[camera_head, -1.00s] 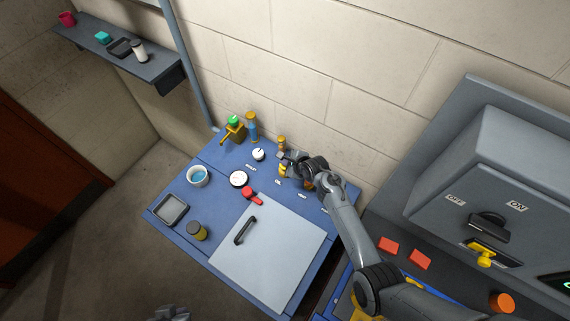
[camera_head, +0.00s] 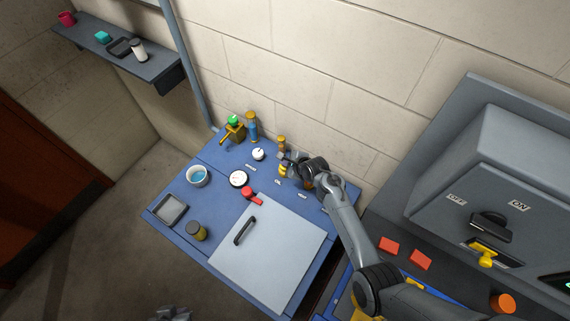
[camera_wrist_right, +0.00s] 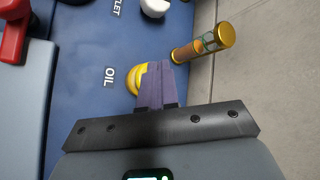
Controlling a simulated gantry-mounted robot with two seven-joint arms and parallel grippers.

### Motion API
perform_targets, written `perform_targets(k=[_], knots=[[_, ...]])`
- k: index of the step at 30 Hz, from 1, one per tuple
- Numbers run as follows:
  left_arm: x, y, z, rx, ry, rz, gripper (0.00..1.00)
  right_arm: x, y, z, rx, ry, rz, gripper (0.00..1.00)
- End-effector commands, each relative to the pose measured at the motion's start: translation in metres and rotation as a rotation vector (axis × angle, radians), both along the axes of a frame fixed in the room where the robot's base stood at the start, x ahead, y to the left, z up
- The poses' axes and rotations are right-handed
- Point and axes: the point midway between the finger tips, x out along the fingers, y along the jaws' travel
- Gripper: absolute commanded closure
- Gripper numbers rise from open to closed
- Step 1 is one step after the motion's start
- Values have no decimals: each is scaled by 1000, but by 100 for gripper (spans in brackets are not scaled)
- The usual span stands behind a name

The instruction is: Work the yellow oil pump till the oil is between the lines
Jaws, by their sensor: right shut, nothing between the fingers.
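The yellow oil pump (camera_wrist_right: 133,80) shows in the right wrist view as a round yellow part beside the OIL label on the blue bench top. My right gripper (camera_wrist_right: 154,84) is shut and empty. Its purple fingers overlap the pump's right side in that view; I cannot tell whether they touch it. In the head view the right gripper (camera_head: 286,166) is over the bench's far right part. The sight glass (camera_wrist_right: 203,43), a clear tube with gold ends, holds brownish oil; its lines are too small to read. A grey piece (camera_head: 172,313) at the bottom edge may be my left gripper.
The blue bench (camera_head: 215,218) carries a white dial (camera_head: 238,179), a red handle (camera_head: 252,195), a grey lid (camera_head: 270,255), a cup of blue liquid (camera_head: 197,176) and a yellow device with a green top (camera_head: 234,128). A grey switch panel (camera_head: 490,170) stands at right.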

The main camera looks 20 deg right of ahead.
Motion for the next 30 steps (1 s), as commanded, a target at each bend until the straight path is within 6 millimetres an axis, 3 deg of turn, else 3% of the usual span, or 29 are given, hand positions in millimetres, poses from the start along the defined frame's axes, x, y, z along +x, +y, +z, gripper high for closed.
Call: perform_targets(k=[30], knots=[[0, 2, -8, 9, 0, -6, 100, -1, 0, -13, -1, 4, -1, 100]])
